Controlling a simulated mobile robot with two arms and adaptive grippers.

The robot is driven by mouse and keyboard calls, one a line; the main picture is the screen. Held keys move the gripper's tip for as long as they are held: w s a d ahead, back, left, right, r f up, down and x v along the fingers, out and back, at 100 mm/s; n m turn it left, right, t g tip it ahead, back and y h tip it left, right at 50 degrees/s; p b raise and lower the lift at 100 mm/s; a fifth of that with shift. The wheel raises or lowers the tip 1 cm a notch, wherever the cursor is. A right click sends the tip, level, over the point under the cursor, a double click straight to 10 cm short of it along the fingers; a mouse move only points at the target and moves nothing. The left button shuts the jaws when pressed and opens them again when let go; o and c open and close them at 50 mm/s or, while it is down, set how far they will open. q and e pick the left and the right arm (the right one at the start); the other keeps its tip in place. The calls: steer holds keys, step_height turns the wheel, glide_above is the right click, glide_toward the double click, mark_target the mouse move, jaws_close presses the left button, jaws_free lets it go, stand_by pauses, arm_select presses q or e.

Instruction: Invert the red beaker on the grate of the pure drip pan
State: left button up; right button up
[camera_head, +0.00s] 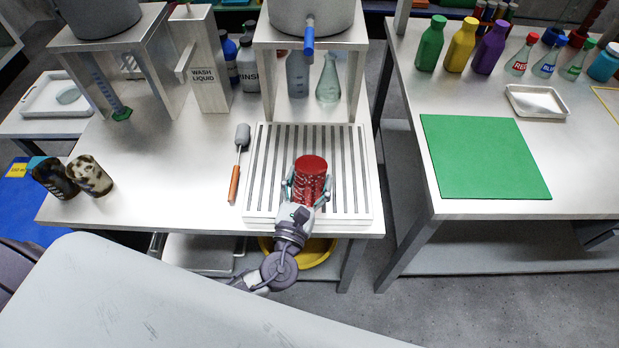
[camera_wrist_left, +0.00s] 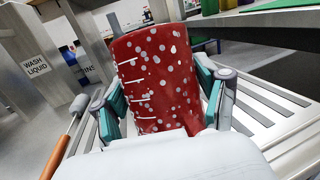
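The red beaker (camera_head: 311,170) stands upright in line, over the slatted grate (camera_head: 263,185) of the drip pan, near its front middle. Its upper end looks like a flat, solid red disc in the head view. White specks and graduation marks show on its side in the left wrist view (camera_wrist_left: 155,75). My left gripper (camera_head: 307,188) reaches in from the front, its teal fingers on both sides of the beaker, seemingly against its wall (camera_wrist_left: 163,95). Whether the beaker's lower end touches the grate is hidden. My right gripper is not in view.
A brush with an orange handle (camera_head: 234,183) lies left of the pan. A metal stand (camera_head: 262,75) with a blue-tapped tank rises behind it, glassware beneath. A wash liquid dispenser (camera_head: 203,88) stands back left. Two patterned jars (camera_head: 91,176) stand far left. The table between is clear.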

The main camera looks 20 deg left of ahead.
arm_select(q)
steer(key=o, duration=0.3)
steer(key=shift+s, duration=0.15)
steer(key=s, duration=0.7)
steer(key=s+f, duration=0.1)
steer(key=s, duration=0.3)
steer(key=shift+s, duration=0.35)
